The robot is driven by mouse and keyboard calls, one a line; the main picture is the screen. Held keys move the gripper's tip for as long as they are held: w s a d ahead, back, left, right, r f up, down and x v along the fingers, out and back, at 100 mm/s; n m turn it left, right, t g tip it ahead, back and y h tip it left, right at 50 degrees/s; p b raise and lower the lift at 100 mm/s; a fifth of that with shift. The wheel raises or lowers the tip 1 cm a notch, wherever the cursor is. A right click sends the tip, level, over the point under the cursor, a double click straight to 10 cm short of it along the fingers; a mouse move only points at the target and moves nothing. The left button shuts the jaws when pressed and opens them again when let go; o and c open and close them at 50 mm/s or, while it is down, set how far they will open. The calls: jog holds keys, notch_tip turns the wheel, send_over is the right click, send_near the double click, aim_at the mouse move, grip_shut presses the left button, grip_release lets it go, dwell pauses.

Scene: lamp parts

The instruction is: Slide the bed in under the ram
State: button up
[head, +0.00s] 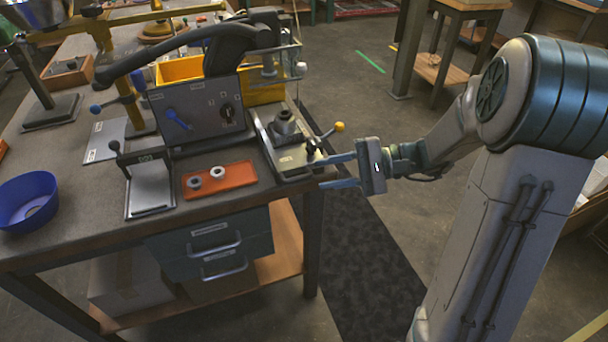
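The bed appears to be the grey metal plate (293,160) at the right end of the workbench. It carries a dark round fixture (284,123) and a lever with a yellow knob (339,127). The likely ram is the grey vertical press part (268,66) behind the plate, below a dark arched arm. The fixture stands in front of the press part in this view, not clearly below it. My gripper (319,174) is open and empty at the bench's right edge, beside the plate's front right corner. Whether a finger touches the plate is unclear.
A panel with a blue knob (200,112) stands left of the plate. An orange tray (240,175) holds two rings. A small stand (150,188), a blue bowl (27,200) and yellow bins (180,70) are also on the bench.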

jog(key=v, duration=0.5)
